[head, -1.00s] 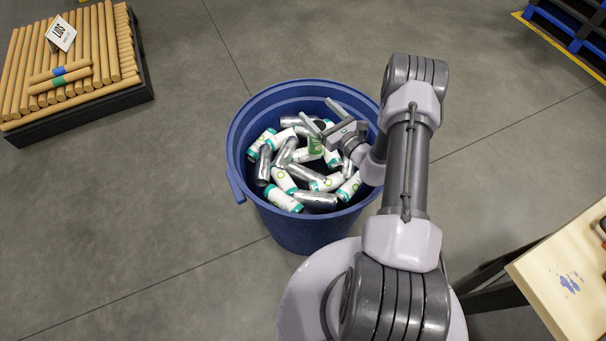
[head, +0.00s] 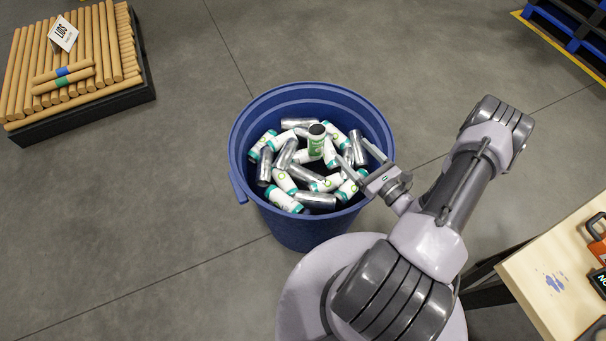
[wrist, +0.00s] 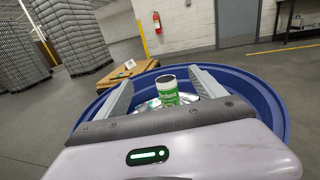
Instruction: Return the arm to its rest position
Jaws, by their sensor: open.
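My gripper (head: 367,168) is open and empty at the right rim of the blue bin in the head view. Its two fingers also show apart in the wrist view (wrist: 160,92). A green and white can (head: 316,141) stands upright on the pile in the bin, apart from the fingers. In the wrist view this can (wrist: 169,91) appears between the fingers but farther off. My arm (head: 462,190) is bent out to the right of the bin.
The blue bin (head: 244,178) holds several silver and white-green cans. A pale table (head: 540,262) stands at the lower right. A dark pallet of brown tubes (head: 95,108) with a lids sign (head: 63,34) is at the upper left. Grey floor around the bin is clear.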

